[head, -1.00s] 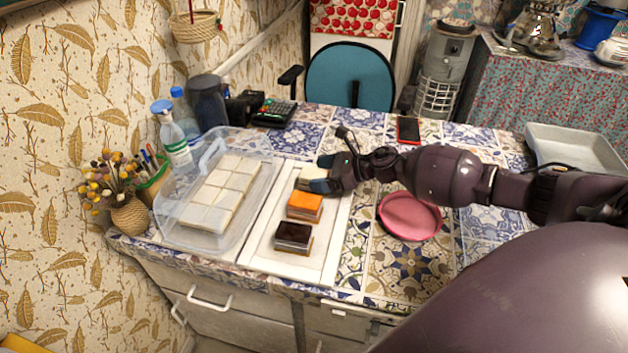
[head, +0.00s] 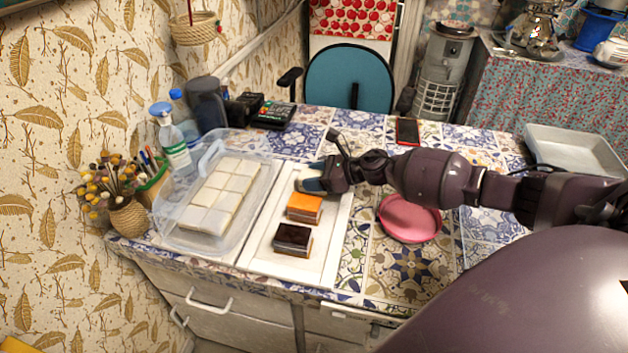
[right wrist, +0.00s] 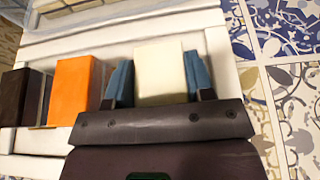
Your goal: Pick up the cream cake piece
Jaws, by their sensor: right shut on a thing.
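The cream cake piece (right wrist: 160,72) is a pale block between the two blue fingers of my right gripper (right wrist: 160,84) in the right wrist view. The fingers are shut on its two sides. In the head view my right gripper (head: 312,179) is at the far end of the white tray (head: 262,243) and hides most of the cream piece. An orange-topped piece (head: 304,208) and a dark brown piece (head: 293,239) stand on the tray, nearer to me. They also show left of the gripper in the right wrist view. My left gripper is not in view.
A clear plastic container (head: 172,240) with pale square pieces stands left of the tray. A pink round dish (head: 410,218) lies to the right, under my right arm. A phone (head: 407,131) lies farther back. Bottles (head: 172,140) stand at the back left.

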